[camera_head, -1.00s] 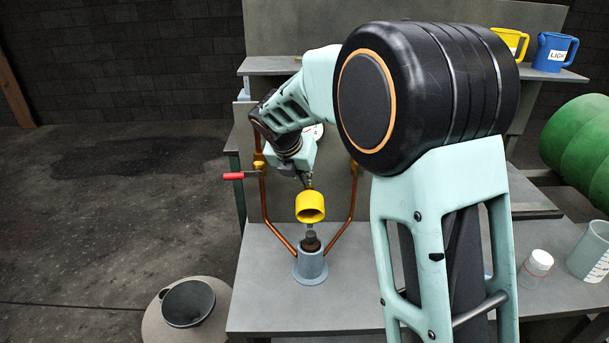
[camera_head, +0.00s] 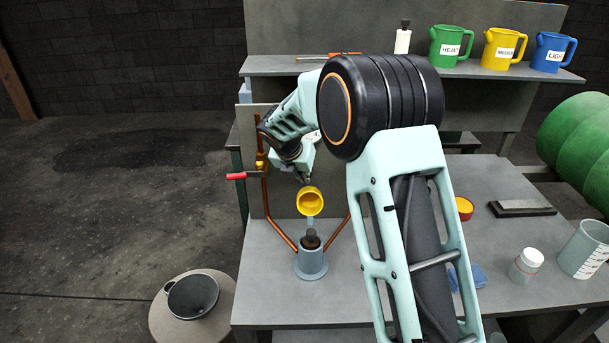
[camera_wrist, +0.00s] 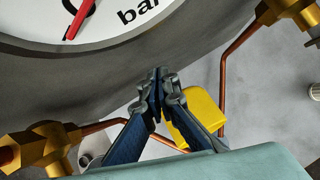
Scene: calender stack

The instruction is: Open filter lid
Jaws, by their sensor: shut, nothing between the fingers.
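The yellow filter lid (camera_head: 310,201) is tilted up above the grey filter housing (camera_head: 311,263), its hollow underside turned toward the head camera. A dark filter piece (camera_head: 311,239) stands out of the housing's top. My gripper (camera_head: 305,181) is just above and behind the lid, partly hidden by my wrist in the head view. In the wrist view my gripper (camera_wrist: 160,75) has its fingertips together with nothing between them. The lid (camera_wrist: 197,118) shows beside and beyond the fingers there. I cannot tell whether a finger touches it.
Copper pipes (camera_head: 275,222) run down both sides of the housing; a red-handled valve (camera_head: 237,176) sticks out left. A pressure gauge (camera_wrist: 100,22) is close to the fingers. A white jar (camera_head: 526,265) and a clear beaker (camera_head: 583,250) stand at right. Jugs (camera_head: 450,47) line the shelf.

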